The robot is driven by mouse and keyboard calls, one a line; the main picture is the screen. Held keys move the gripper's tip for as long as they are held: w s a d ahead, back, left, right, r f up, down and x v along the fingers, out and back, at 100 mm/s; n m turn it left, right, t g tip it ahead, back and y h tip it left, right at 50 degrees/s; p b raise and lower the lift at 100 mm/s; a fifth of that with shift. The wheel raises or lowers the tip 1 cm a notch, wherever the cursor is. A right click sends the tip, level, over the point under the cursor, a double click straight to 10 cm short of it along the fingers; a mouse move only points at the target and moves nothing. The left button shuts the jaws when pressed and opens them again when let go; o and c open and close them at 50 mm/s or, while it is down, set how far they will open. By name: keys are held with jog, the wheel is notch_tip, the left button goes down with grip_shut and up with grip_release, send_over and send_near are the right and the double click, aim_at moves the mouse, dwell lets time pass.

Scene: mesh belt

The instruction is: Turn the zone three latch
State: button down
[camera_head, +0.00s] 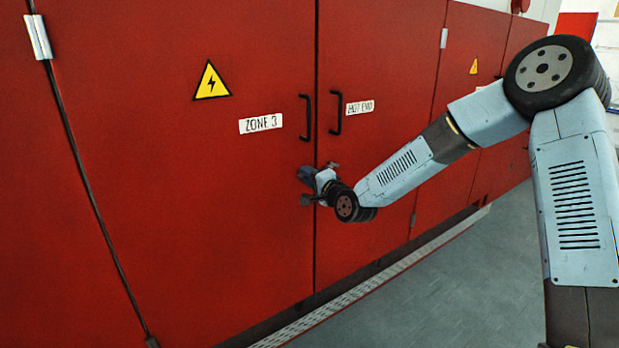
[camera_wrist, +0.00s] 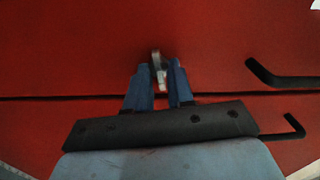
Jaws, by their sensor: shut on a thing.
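The red zone 3 door (camera_head: 190,140) fills the left of the head view and carries a white "ZONE 3" label (camera_head: 261,123). My gripper (camera_head: 308,186) is at this door's right edge, below the door handles. In the wrist view, the two blue fingers of my gripper (camera_wrist: 158,88) stand on either side of a small grey metal latch (camera_wrist: 156,64) and are shut on it. The latch sits just above the door seam in that view. Its lower part is partly hidden between the fingers, and it cannot be made out in the head view.
Black handles stand on the zone 3 door (camera_head: 307,118) and on the neighbouring "HOT END" door (camera_head: 337,112). Both doors look closed, with a narrow seam between them. A perforated metal strip (camera_head: 340,303) runs along the cabinet's foot. Grey floor (camera_head: 440,290) is clear at the lower right.

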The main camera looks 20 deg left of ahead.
jog(key=shift+w+d+f+m, duration=0.1)
jog(key=shift+d+f+m, duration=0.05)
jog(key=shift+m, duration=0.65)
jog(key=c, duration=1.3)
grip_release()
jog(key=shift+o, duration=1.4)
jog(key=v, duration=1.3)
jog(key=shift+s+d, duration=0.2)
jog(key=shift+s, duration=0.05)
jog(key=shift+f, duration=0.1)
